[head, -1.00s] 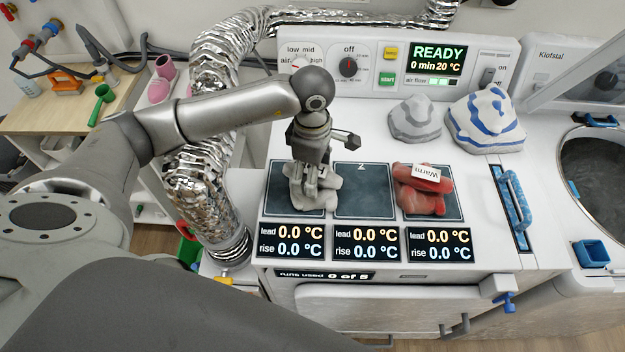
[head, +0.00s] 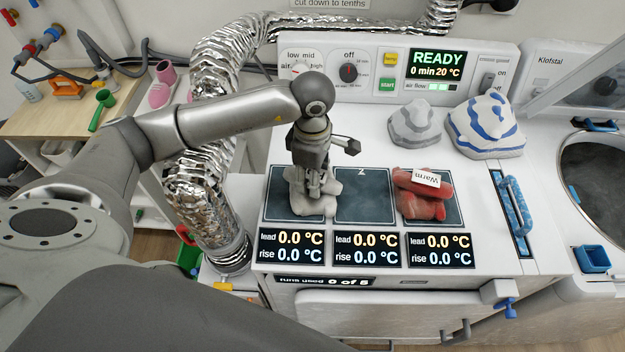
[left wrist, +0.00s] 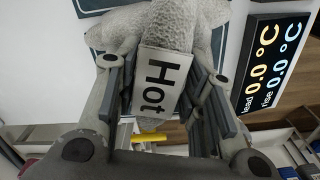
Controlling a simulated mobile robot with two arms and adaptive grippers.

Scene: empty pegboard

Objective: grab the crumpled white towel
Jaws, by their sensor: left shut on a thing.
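The crumpled white towel (head: 308,204) lies on the left dark pad of the white machine. It also fills the top of the left wrist view (left wrist: 168,24), with a tag reading "Hot" (left wrist: 162,80) on it. My left gripper (head: 316,188) points down at the towel, with its fingers on either side of the tagged part. It is shut on the towel, which still appears to rest on the pad. The fingers and arm hide part of the towel in the head view. My right gripper is not in view.
A red cloth tagged "Warm" (head: 424,205) lies on the right pad; the middle pad (head: 364,196) is empty. A silver hose (head: 203,190) runs close beside my left arm.

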